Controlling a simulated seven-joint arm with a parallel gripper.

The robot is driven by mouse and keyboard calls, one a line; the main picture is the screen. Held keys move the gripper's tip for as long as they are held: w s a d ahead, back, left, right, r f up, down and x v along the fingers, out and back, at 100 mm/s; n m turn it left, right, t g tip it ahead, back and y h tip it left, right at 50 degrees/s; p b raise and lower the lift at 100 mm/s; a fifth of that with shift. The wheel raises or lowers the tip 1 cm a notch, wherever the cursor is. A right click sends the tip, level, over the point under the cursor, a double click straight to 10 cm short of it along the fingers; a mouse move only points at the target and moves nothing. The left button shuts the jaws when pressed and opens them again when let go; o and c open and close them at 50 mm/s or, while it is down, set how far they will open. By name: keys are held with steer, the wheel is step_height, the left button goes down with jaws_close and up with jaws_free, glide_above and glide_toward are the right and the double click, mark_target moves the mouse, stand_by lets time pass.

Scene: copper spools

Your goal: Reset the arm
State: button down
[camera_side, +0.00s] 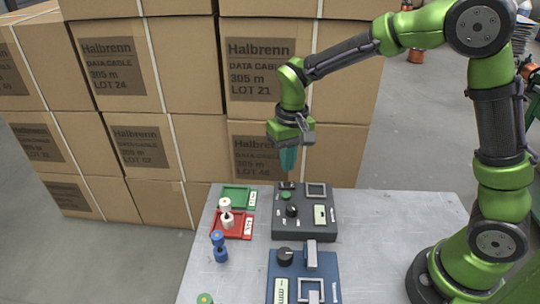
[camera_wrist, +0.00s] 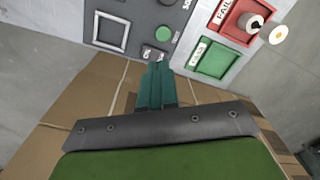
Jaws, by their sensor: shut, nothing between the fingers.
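My gripper (camera_side: 288,160) is raised above the back edge of the table, over the far end of the dark grey device. Its teal fingers point down and are together with nothing between them. In the wrist view the shut fingers (camera_wrist: 157,72) show in the middle, with the device's round green button (camera_wrist: 164,34) just beyond their tips. My green and black arm reaches in from the right in the side view.
The dark grey device (camera_side: 290,226) and a blue device (camera_side: 325,268) stand on the metal table (camera_side: 400,212). A green tray (camera_side: 236,188) and a red tray (camera_side: 246,234) with white spools (camera_side: 226,218) are at left, near a blue spool (camera_side: 219,246). Stacked cartons (camera_side: 100,120) stand behind.

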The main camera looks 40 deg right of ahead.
steer(key=s+d+r+t, duration=0.2)
steer(key=s+r+t, duration=0.1)
steer(key=s+r, duration=0.3)
steer(key=s+d+r+m+t+y, duration=0.1)
steer(key=s+d+r+t, duration=0.1)
steer(key=s+r+t, duration=0.2)
steer(key=shift+s+r+y, duration=0.3)
steer(key=shift+s+r, duration=1.15)
steer(key=shift+s, duration=2.15)
